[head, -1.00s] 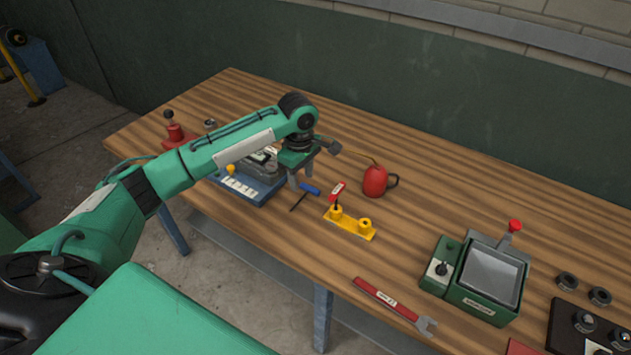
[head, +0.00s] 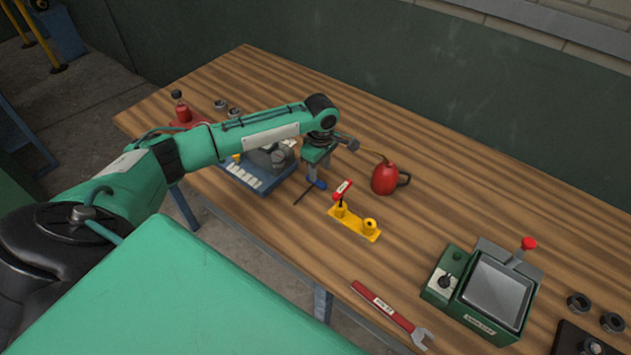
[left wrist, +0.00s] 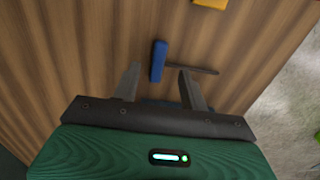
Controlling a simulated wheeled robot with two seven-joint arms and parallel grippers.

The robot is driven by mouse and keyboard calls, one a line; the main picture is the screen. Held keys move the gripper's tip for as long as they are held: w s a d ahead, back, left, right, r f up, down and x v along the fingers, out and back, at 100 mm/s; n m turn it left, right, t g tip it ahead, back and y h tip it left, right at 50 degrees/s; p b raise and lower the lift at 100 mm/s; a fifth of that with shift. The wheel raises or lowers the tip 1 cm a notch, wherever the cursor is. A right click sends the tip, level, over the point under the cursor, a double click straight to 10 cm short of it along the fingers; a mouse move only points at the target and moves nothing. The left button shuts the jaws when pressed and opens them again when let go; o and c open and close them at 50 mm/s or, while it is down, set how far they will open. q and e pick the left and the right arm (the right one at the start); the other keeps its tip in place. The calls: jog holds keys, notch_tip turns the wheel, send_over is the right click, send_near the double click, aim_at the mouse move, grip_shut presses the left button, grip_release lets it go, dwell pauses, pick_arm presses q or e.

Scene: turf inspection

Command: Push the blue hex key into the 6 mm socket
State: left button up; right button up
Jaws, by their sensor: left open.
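The blue hex key (head: 316,184) lies on the wooden bench, its blue handle with a thin dark shaft. My left gripper (head: 319,173) is open and points down over it, with one finger partly hiding the handle. In the left wrist view the blue handle (left wrist: 158,61) shows between the two fingers of the left gripper (left wrist: 159,73), with no grip on it. A yellow socket block (head: 353,224) stands to the right, with a red-handled key (head: 342,188) upright in its left socket. Its right socket (head: 369,223) is empty. I cannot read any size marks. My right gripper is out of view.
A red oil can (head: 385,178) stands right of the gripper, close by. A blue tray (head: 262,188) with a grey device lies partly behind my arm. A red spanner (head: 390,315) lies near the front edge, and a green box (head: 483,290) stands to the right.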

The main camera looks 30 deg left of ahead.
aim_at(320, 182)
pick_arm(q)
jog(key=shift+d+f+p, duration=0.1)
jog(key=shift+f+p, duration=0.4)
jog(key=shift+f, duration=0.25)
notch_tip(320, 182, down, 3)
jog(key=shift+r+p, duration=0.15)
jog(key=shift+p, duration=0.2)
jog(key=shift+f, duration=0.45)
grip_shut()
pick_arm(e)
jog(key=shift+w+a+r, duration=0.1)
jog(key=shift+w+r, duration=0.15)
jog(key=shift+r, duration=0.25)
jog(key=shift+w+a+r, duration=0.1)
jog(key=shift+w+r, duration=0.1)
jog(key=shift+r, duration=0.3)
